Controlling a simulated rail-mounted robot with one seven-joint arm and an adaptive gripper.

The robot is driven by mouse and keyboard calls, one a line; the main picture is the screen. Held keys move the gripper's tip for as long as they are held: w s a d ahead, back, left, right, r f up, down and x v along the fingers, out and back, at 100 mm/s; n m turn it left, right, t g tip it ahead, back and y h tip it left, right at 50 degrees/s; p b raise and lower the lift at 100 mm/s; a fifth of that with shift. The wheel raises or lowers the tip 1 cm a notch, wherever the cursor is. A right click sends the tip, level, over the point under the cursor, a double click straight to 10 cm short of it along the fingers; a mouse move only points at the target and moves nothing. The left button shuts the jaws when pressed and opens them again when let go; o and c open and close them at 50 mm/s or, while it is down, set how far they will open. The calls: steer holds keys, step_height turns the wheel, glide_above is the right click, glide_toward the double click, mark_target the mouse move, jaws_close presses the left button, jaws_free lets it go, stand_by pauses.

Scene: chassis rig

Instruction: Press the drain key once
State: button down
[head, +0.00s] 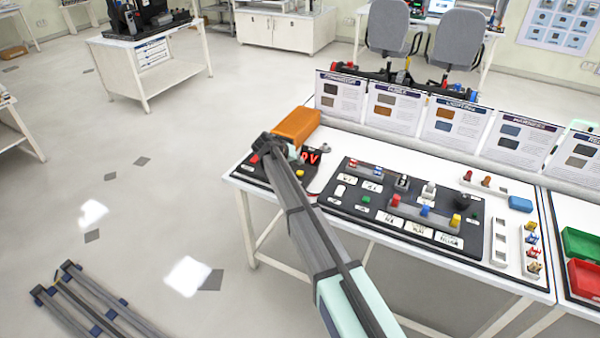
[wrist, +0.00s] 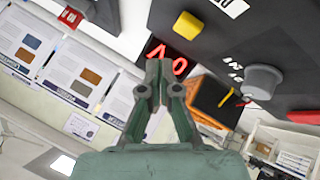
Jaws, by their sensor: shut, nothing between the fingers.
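My gripper (wrist: 163,68) is shut and empty in the wrist view, its two fingers close together in front of a dark panel with a red lit display (wrist: 170,55). A yellow button (wrist: 187,25), a grey knob (wrist: 262,80) and a red part (wrist: 305,117) show there. In the head view my gripper (head: 268,144) is over the left unit, beside its red display (head: 310,157). The main black panel (head: 345,208) has red, blue and yellow keys and a green one (head: 366,199). Labels are too small to read, so I cannot tell which is the drain key.
An orange box (head: 296,125) stands behind the display. Information cards (head: 397,105) line the bench's back. A blue block (head: 520,204), small connectors (head: 532,238) and a green bin (head: 582,245) are at right. Open floor lies left of the bench.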

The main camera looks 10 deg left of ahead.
steer(key=shift+r, duration=1.3)
